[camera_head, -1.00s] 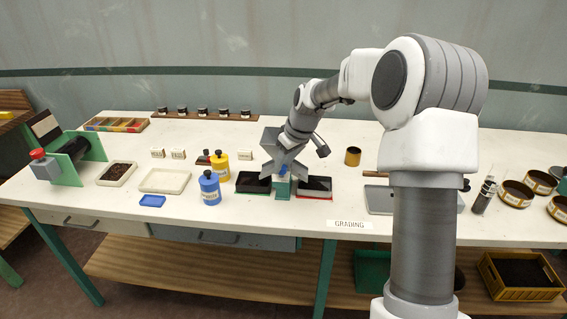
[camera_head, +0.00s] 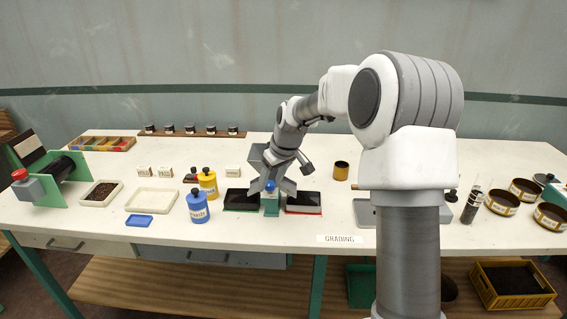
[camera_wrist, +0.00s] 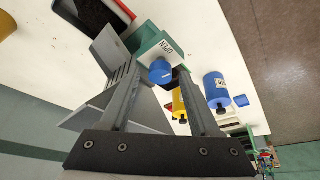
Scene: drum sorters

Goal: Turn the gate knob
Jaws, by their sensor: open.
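The blue gate knob (camera_head: 270,186) sits on the front of a small green block (camera_head: 271,206) below a grey hopper-like body (camera_head: 257,157). In the wrist view the blue knob (camera_wrist: 161,71) has a pale mark across its face, and the green block (camera_wrist: 146,43) carries a white label. My gripper (camera_head: 273,187) reaches down at the block from above. In the wrist view my gripper (camera_wrist: 164,75) is open, with one finger on each side of the knob near the tips. I cannot tell whether the fingers touch it.
A green-edged dark tray (camera_head: 241,200) and a red-edged dark tray (camera_head: 303,203) flank the block. A blue bottle (camera_head: 198,208) and a yellow bottle (camera_head: 208,184) stand to the left. A brass cup (camera_head: 341,171) stands right. The front table strip is mostly clear.

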